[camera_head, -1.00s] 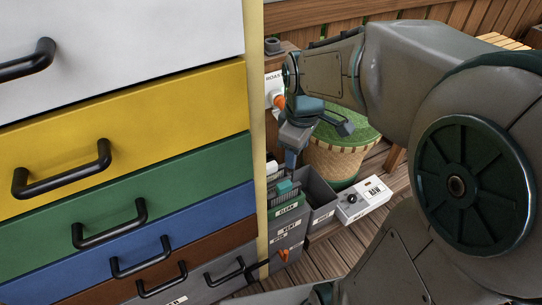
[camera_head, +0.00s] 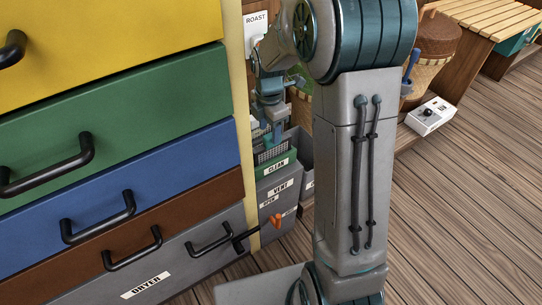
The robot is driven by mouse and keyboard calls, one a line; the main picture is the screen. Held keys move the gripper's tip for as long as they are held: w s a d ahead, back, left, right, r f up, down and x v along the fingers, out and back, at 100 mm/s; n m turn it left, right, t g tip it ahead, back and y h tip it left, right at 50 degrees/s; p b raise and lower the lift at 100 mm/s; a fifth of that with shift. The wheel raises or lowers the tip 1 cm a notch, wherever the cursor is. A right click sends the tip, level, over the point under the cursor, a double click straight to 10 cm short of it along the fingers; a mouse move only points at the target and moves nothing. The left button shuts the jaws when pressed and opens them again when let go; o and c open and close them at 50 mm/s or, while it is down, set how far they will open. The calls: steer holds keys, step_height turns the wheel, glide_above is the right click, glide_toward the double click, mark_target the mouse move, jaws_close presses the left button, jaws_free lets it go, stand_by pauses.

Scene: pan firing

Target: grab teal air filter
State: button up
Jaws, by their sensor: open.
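My gripper (camera_head: 272,128) points down just above the green CLEAN bin (camera_head: 276,168), beside the drawer cabinet. Its jaws are open. A grey gridded filter part (camera_head: 270,154) shows in the top of the bin, directly below the gripper. The teal filter is hard to tell from my teal and grey fingers at this size. I cannot tell whether the fingers stand around it or touch it.
The drawer cabinet (camera_head: 120,140) with black handles fills the left. Grey VENT boxes (camera_head: 280,190) stand under the CLEAN bin, with an orange lever (camera_head: 276,220) low on the front. A white control box (camera_head: 431,116) sits at right. The wooden floor (camera_head: 450,210) is clear.

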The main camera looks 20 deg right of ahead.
mark_target(270, 149)
step_height(270, 149, down, 3)
steer(key=shift+r, duration=0.2)
steer(key=f+b, duration=0.2)
steer(key=f, duration=0.1)
steer(key=f+b, duration=0.1)
steer(key=f, duration=0.1)
steer(key=shift+s+f, duration=0.1)
steer(key=shift+s, duration=0.3)
jaws_close()
